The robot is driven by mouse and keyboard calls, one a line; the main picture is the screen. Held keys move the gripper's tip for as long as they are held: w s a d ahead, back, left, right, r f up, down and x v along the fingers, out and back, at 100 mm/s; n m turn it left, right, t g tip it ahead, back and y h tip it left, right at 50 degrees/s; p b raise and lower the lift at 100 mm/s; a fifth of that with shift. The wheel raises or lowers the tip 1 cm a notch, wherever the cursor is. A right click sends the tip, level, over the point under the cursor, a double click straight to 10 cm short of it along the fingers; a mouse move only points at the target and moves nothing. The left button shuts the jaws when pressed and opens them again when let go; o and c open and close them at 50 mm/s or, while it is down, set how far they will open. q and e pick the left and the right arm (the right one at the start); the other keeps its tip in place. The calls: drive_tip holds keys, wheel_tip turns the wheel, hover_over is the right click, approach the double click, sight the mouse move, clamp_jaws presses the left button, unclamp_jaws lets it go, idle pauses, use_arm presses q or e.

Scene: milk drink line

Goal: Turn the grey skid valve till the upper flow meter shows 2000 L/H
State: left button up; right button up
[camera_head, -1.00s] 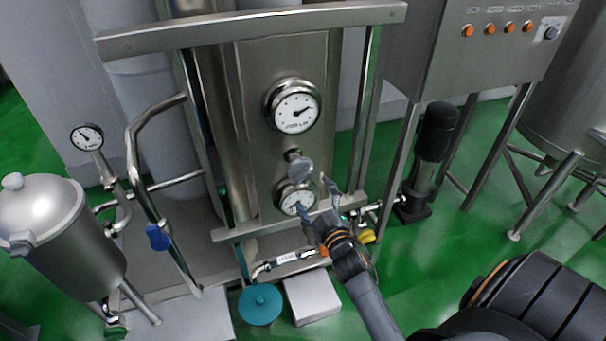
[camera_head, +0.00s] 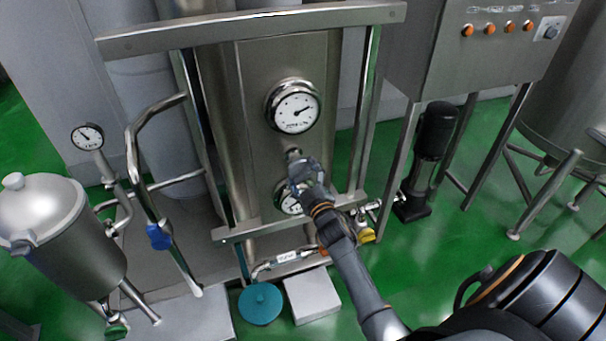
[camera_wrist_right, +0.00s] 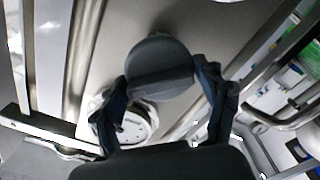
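The grey skid valve is a round knob with a raised bar; the right wrist view shows it (camera_wrist_right: 160,65) close up. In the head view my right gripper (camera_head: 308,178) covers most of it. The fingers of my right gripper (camera_wrist_right: 160,88) stand apart, one on each side of the knob, close to the bar's ends; firm contact cannot be made out. The upper flow meter (camera_head: 295,107) is a round white dial on the steel panel, its needle pointing right and slightly up; its numbers are too small to read. My left gripper is out of view.
A lower dial (camera_head: 290,199) sits just below the valve, partly hidden by my right gripper. A steel rail (camera_head: 240,232) crosses below it. A yellow-handled valve (camera_head: 366,236) and a black pump (camera_head: 434,140) stand to the right. A steel filter pot (camera_head: 62,240) is at left.

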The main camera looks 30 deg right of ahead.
drive_tip(key=c, duration=0.3)
drive_tip(key=shift+r+m+p, duration=0.1)
drive_tip(key=shift+m+p, duration=0.25)
drive_tip(key=shift+m, duration=1.35)
drive_tip(key=o, duration=1)
drive_tip(key=shift+c, duration=0.2)
drive_tip(key=shift+s, duration=0.1)
drive_tip(key=v, duration=1.1)
drive_tip(key=shift+s, duration=0.4)
